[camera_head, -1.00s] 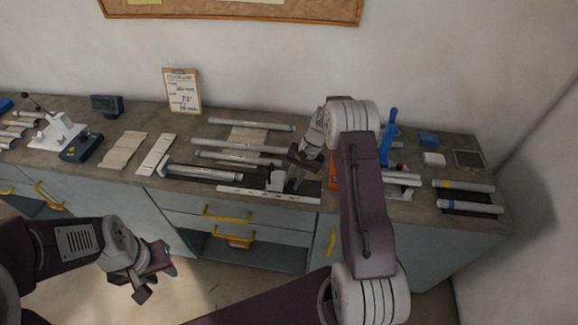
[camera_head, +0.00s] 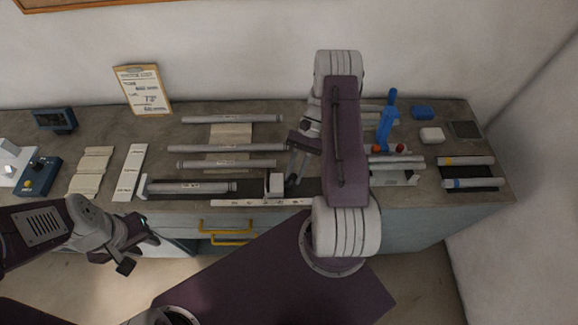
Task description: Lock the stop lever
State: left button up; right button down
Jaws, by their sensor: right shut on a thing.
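The dark jig rail (camera_head: 250,187) lies along the front of the bench, with a grey tube (camera_head: 192,187) in its left part. A pale upright stop block (camera_head: 274,184) stands on the rail, right of the tube. My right gripper (camera_head: 293,178) reaches down just right of this block and is shut on a small part there, apparently the stop lever. The fingers and arm hide the lever, so its angle cannot be told. My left gripper (camera_head: 138,250) is open and empty, low in front of the bench.
Several grey tubes (camera_head: 225,149) lie behind the rail. A white scale strip (camera_head: 262,202) runs along its front. A blue clamp-like tool (camera_head: 387,122) stands right of my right arm. A clipboard (camera_head: 142,90) leans on the wall. Two tubes (camera_head: 465,160) lie at the right end.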

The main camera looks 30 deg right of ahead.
jog(key=shift+d, duration=0.1)
dwell(0.3)
jog(key=c, duration=1.5)
grip_release()
jog(key=shift+w+d, duration=0.1)
jog(key=shift+d, duration=0.05)
jog(key=b+v, duration=0.3)
jog(key=v, duration=0.5)
jog(key=shift+d+r, duration=0.25)
jog(key=shift+r, duration=0.05)
jog(key=shift+w, duration=0.15)
